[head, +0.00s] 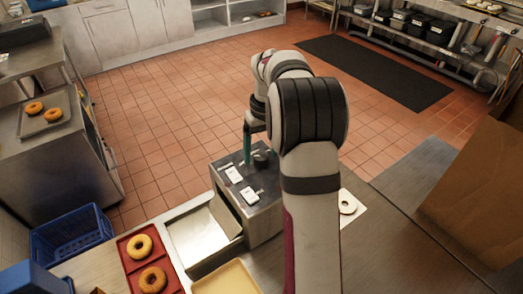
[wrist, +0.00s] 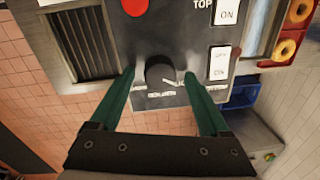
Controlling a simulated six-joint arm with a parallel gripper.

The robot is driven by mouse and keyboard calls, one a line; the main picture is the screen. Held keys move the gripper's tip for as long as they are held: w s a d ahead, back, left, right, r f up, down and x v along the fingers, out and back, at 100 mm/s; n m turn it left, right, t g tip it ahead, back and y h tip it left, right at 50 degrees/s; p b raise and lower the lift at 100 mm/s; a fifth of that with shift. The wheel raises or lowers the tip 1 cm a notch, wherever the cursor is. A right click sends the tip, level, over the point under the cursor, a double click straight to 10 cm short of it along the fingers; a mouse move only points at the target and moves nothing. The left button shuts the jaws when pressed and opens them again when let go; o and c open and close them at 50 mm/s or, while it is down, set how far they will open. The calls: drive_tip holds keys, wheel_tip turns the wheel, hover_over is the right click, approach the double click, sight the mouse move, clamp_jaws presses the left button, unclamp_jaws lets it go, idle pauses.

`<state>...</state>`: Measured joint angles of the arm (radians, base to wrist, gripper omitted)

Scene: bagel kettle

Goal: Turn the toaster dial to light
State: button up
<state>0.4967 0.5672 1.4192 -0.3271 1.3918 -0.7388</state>
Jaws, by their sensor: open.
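The toaster (head: 258,212) is a metal box on the counter, with a dark round dial (head: 262,158) and white switches on its top panel. In the wrist view the dial (wrist: 160,73) sits between the two green fingers of my gripper (wrist: 162,82), with a gap on each side. My gripper is open, and its tips are close to the panel. Small labels (wrist: 160,93) lie around the dial, too blurred to read. In the head view one green finger of my gripper (head: 247,143) shows by the dial; the other finger is hidden.
A red tray (head: 127,266) with bagels and a yellow tray (head: 226,281) lie in front of the toaster. A white sheet with a ring-shaped item (head: 348,203) lies right of it. A red button (wrist: 134,6) and switches (wrist: 219,62) are near the dial.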

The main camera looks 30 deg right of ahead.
sight(265, 154)
wheel_tip(265, 154, up, 16)
drive_tip(key=d, duration=0.1)
drive_tip(key=shift+f, duration=0.15)
idle(0.3)
